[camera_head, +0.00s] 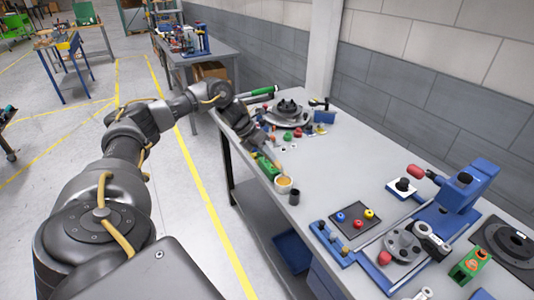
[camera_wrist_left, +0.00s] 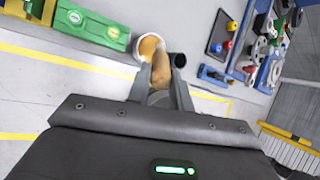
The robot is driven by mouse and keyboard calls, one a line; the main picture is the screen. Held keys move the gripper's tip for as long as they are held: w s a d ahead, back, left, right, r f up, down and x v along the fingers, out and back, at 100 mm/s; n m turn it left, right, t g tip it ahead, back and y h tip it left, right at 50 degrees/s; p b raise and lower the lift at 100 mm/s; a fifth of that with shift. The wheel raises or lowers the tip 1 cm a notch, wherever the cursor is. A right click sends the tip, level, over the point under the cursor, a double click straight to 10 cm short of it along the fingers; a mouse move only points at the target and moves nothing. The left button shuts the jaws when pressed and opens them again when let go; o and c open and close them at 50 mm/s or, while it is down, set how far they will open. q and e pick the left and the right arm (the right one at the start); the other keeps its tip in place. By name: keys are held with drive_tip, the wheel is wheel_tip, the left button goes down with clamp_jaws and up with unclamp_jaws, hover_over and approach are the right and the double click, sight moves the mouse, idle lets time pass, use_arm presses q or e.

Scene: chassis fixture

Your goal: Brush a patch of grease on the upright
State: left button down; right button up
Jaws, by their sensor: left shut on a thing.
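My left gripper (camera_head: 273,160) is over the near left edge of the workbench, pointing down at a small white cup (camera_head: 283,186) with orange-yellow contents. In the left wrist view, its fingers (camera_wrist_left: 161,76) are shut on a brown wooden brush handle (camera_wrist_left: 161,65). The cup (camera_wrist_left: 149,42) is just beyond the handle; the brush's bristles are hidden, and I cannot tell whether they touch the contents. A blue upright (camera_head: 468,183) stands on the fixture at the right of the bench. No grease patch can be made out on it. My right gripper is not in view.
A black cup (camera_head: 295,197) stands beside the white cup. A green box (camera_head: 266,166) lies by the gripper. A dark tray with coloured knobs (camera_head: 355,219) and a grey flanged hub (camera_head: 401,246) are towards the fixture. The bench middle (camera_head: 345,160) is clear.

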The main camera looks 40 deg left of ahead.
use_arm(q)
wheel_tip(320, 180, down, 5)
drive_tip(key=b, duration=0.3)
drive_tip(key=shift+r, duration=0.2)
drive_tip(key=shift+f+b, duration=0.6)
drive_tip(key=shift+f, duration=0.05)
idle(0.9)
drive_tip(key=shift+s+f, duration=0.1)
idle(1.0)
wheel_tip(320, 180, up, 7)
drive_tip(key=p, duration=0.6)
idle(0.5)
